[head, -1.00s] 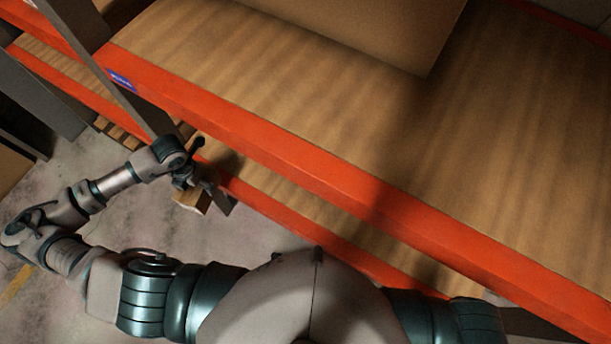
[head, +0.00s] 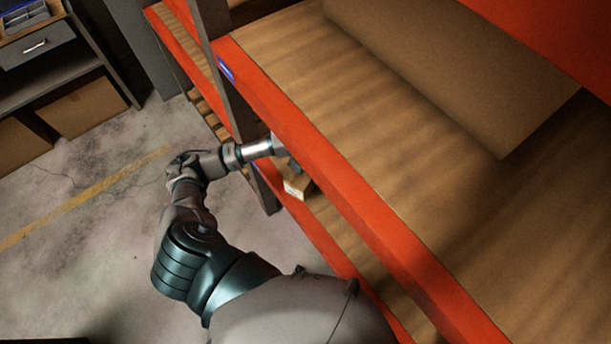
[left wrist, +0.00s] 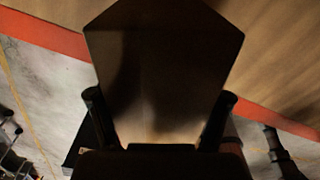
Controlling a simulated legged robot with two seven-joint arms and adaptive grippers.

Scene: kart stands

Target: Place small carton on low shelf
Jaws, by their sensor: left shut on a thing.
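The small carton (head: 297,188) shows in the head view at the end of my left arm, partly hidden by the arm and the upper shelf's edge. In the left wrist view the carton (left wrist: 163,75) fills the middle, between the two dark fingers of my left gripper (left wrist: 160,115), which is shut on it. The low shelf (head: 345,245) has a wooden deck and an orange front beam, and lies under the upper shelf. The carton is at the low shelf's front edge; I cannot tell whether it touches the deck. My right gripper is not in view.
The upper shelf's orange beam (head: 350,195) runs close above my left forearm. A large box (head: 450,75) stands on the upper deck. A grey upright (head: 238,105) is beside the arm. A grey cabinet (head: 50,65) stands at the far left, with clear floor (head: 95,205) before it.

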